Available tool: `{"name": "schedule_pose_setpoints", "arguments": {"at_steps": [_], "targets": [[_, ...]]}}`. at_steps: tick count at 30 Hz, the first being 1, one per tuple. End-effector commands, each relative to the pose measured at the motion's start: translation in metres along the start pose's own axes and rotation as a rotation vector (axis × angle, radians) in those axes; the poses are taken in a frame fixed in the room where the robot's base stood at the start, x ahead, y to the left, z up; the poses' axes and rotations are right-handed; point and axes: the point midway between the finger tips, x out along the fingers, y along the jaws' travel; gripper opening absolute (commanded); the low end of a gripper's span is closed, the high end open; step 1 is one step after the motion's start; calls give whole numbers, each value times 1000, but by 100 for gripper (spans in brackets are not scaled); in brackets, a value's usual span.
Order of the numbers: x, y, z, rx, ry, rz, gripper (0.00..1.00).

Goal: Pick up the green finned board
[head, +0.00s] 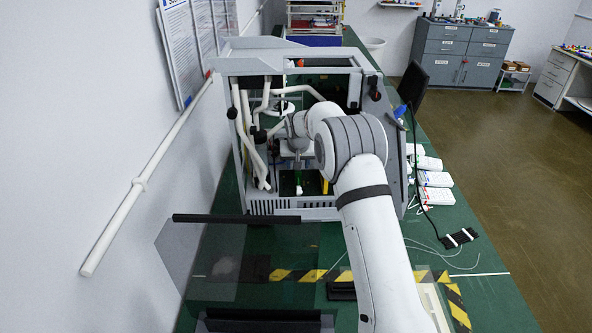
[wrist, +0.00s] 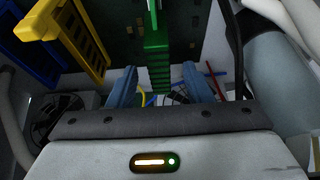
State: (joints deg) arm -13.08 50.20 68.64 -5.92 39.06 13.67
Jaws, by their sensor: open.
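The green finned board (wrist: 157,62) stands out from a dark board in the wrist view, with its ridged face toward me. My gripper (wrist: 160,70) is open, with one blue-grey finger on each side of the green board. Gaps show between the board and both fingers, and I see no contact. In the head view my gripper (head: 298,150) is inside the grey machine case, and a small green part (head: 298,177) shows just below it. My arm hides much of the case's right side.
A yellow slotted board (wrist: 80,38) and a blue one (wrist: 30,45) stand to the left in the wrist view. A fan (wrist: 44,118) is at lower left and a black cable (wrist: 232,45) is at right. White hoses (head: 240,125) line the left of the case (head: 290,213).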

Motion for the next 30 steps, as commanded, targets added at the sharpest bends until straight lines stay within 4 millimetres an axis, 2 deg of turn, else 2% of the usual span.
{"name": "schedule_pose_setpoints", "arguments": {"at_steps": [4,13,30], "targets": [[15,0,0,0,-3,1,45],[18,1,0,1,0,0,45],[18,1,0,1,-1,1,0]]}}
